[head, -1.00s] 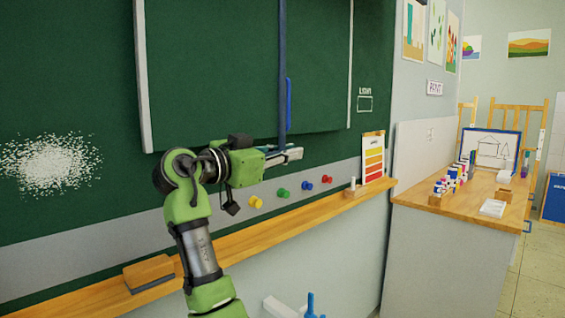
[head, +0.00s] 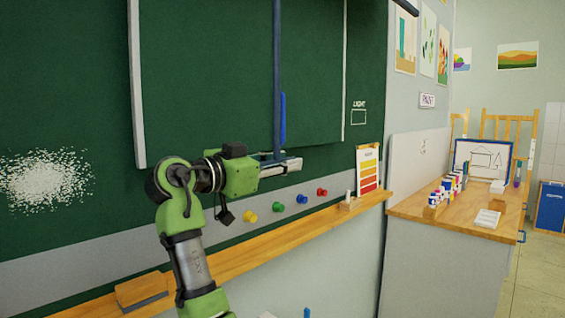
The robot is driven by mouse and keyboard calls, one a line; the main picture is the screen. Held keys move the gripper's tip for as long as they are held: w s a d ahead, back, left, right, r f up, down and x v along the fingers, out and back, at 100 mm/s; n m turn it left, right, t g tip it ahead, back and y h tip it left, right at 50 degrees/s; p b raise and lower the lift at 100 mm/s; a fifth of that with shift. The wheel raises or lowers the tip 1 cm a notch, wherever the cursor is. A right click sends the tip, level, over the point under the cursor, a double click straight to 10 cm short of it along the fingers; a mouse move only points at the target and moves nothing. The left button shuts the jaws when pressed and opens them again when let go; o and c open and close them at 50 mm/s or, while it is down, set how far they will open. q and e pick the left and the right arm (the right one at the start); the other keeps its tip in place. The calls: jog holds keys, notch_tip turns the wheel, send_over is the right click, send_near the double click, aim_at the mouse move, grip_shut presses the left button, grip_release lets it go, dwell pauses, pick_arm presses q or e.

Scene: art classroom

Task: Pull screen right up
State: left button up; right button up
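A dark green board panel (head: 215,75) with pale side edges hangs in front of the green wall board. A dark blue vertical bar (head: 277,60) runs down over it from the top of the head view. A bright blue upright handle (head: 283,118) shows just right of the bar. The panel's top is out of frame.
A wooden ledge (head: 255,237) runs under the board, with an eraser (head: 141,291) and a colour chart (head: 368,168) on it. Several coloured magnets, including a yellow one (head: 250,216), sit above it. A cabinet (head: 440,262) with paints stands at right. A dark rod (head: 405,6) crosses the top right.

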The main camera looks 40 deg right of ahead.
jog(key=s+a, duration=0.1)
jog(key=a, duration=1.1)
